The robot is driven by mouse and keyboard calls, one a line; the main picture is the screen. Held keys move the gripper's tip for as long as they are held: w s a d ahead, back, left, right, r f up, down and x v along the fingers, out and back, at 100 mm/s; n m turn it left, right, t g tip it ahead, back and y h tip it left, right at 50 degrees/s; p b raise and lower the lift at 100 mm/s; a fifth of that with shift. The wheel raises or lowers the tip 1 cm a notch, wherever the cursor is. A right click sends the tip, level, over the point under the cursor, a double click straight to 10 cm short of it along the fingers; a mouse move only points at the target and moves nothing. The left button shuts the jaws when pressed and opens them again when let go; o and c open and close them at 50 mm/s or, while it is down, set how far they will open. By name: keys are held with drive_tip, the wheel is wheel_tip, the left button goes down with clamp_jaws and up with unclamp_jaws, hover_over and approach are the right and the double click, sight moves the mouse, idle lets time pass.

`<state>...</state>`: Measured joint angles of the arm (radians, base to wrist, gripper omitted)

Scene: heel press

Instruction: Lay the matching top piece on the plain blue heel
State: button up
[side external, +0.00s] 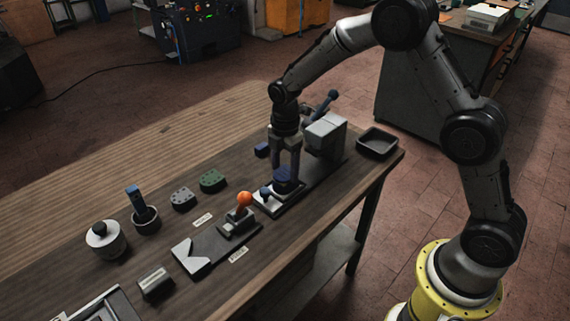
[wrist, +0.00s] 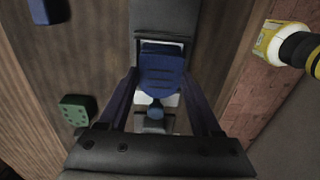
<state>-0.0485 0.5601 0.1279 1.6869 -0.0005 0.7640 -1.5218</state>
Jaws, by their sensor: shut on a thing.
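My gripper (side external: 285,176) points down over the press on the bench. Its fingers are shut on a dark blue piece (wrist: 160,76). In the wrist view this piece has a rounded near end and short dark grooves on its upper face. In the side view the blue piece (side external: 284,183) shows low between the fingertips, just above or on the pale press plate (side external: 283,203). I cannot tell whether it touches what is below, and a heel under it cannot be made out separately. Another blue piece (side external: 262,150) lies behind the press; it also shows in the wrist view (wrist: 47,10).
The grey press block (side external: 325,136) with its lever stands just beyond my gripper. A blue knob (side external: 266,192) is in front. A green piece (side external: 212,181) and a grey piece (side external: 182,198) lie to the left. An orange-knobbed fixture (side external: 244,199) and a black tray (side external: 377,142) flank the press.

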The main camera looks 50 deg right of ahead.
drive_tip(key=shift+f, duration=0.5)
idle(0.8)
drive_tip(key=o, duration=1.4)
drive_tip(key=shift+r, duration=0.1)
wheel_tip(320, 180, up, 14)
drive_tip(key=shift+f, duration=0.2)
